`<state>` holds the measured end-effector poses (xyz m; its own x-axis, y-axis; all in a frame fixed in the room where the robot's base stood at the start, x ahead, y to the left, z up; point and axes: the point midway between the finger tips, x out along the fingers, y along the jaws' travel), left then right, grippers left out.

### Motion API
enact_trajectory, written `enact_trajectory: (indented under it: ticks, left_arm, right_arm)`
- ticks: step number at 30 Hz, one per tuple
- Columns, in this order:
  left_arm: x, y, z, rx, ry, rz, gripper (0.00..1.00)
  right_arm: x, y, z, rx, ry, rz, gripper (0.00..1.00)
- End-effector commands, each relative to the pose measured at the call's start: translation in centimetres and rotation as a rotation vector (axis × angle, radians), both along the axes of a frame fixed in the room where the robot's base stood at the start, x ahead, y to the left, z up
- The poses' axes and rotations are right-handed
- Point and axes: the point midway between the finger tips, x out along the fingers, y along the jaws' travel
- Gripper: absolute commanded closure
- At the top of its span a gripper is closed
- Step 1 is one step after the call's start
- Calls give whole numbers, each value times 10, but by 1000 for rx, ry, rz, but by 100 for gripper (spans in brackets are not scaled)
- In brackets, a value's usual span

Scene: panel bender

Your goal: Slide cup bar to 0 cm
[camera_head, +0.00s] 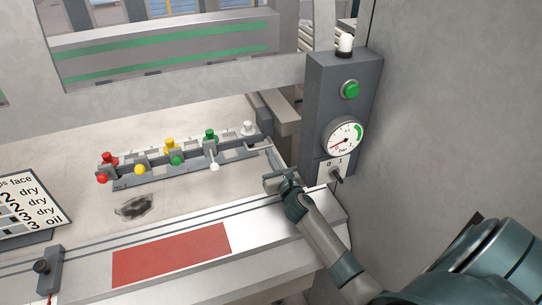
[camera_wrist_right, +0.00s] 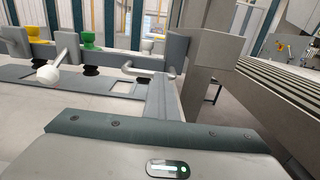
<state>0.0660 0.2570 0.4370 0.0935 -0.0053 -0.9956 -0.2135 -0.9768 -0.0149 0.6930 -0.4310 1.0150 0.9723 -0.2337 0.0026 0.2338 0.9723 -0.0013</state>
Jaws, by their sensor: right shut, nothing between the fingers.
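The cup bar (camera_head: 188,172) is a long grey rail on the pale table, set slightly diagonally, with red, yellow, green and white knob-like cups along it. A lever with a white ball end stands near its right part; that lever (camera_wrist_right: 50,74) also shows in the right wrist view. A bent metal handle (camera_wrist_right: 140,70) shows near the bar's right end in the wrist view. My right gripper (camera_head: 280,178) is shut and empty, just right of and nearer than the bar's right end. I cannot tell whether it touches the bar. My left gripper is out of view.
A grey control post (camera_head: 342,110) with green button, gauge and 0/1 switch stands right of my gripper. A red plate (camera_head: 172,254) lies on the front ledge. A dark smudge (camera_head: 134,207) marks the table. A sign (camera_head: 30,208) stands at left.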

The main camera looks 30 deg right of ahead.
Motion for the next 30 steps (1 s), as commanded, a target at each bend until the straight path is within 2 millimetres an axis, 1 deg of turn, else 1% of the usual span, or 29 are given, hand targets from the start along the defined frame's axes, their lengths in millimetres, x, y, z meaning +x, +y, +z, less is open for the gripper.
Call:
enact_trajectory:
  ticks: [11,12,17,18,20,21,22,30]
  left_arm:
    - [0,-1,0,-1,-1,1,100]
    - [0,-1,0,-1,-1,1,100]
    - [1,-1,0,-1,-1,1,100]
    - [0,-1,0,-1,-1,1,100]
    - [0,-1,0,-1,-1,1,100]
    - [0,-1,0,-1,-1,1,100]
    - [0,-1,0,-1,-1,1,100]
    - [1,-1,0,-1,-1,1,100]
  right_arm:
    - [0,0,0,0,0,0,99]
    - [0,0,0,0,0,0,90]
    - [0,0,0,0,0,0,52]
    - [0,0,0,0,0,0,42]
    - [0,0,0,0,0,0,28]
    - [0,0,0,0,0,0,18]
    - [0,0,0,0,0,0,12]
    - [0,0,0,0,0,0,12]
